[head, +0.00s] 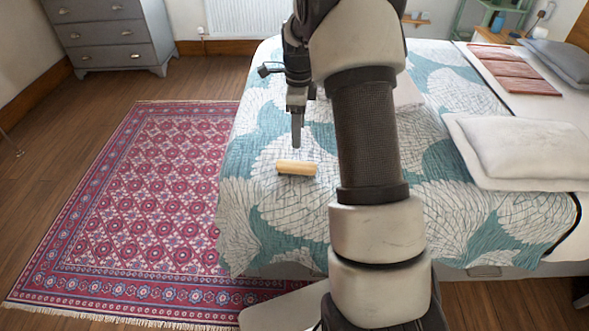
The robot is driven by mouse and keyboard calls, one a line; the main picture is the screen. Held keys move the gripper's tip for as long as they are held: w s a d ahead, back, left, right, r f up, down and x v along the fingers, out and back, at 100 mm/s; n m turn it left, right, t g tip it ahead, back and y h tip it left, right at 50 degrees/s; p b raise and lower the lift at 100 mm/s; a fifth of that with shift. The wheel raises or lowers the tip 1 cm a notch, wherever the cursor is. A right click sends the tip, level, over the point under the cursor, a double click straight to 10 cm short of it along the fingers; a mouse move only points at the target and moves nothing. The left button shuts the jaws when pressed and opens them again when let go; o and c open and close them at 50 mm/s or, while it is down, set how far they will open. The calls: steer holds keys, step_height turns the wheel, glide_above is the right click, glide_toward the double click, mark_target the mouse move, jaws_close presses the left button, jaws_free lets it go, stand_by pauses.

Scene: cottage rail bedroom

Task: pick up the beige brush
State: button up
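The beige brush (296,168) lies on the teal and white patterned bedspread near the bed's left edge. It looks like a short, pale tan block lying crosswise. My gripper (297,143) points down just above and behind the brush, and appears apart from it. The gripper is seen edge-on, so the gap between its fingers does not show. My arm hides the part of the bed to the right of the brush.
The bed (485,225) carries a white pillow (530,148) at right and a reddish-brown folded cloth (512,70) farther back. A red patterned rug (160,200) covers the floor at left. A grey dresser (108,35) stands at the back left.

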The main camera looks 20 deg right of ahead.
steer(key=b, duration=0.2)
glide_above(297, 165)
steer(key=f, duration=0.9)
steer(key=shift+s, duration=0.25)
steer(key=shift+w+a+f+b, duration=0.15)
steer(key=shift+f+b, duration=0.2)
steer(key=shift+f, duration=1.2)
steer(key=shift+w+d+f+b, duration=0.1)
steer(key=shift+f+b, duration=0.25)
steer(key=shift+f, duration=1.2)
steer(key=c, duration=1.2)
step_height(297, 165, up, 10)
steer(key=shift+r+p, duration=0.1)
steer(key=shift+p, duration=1.05)
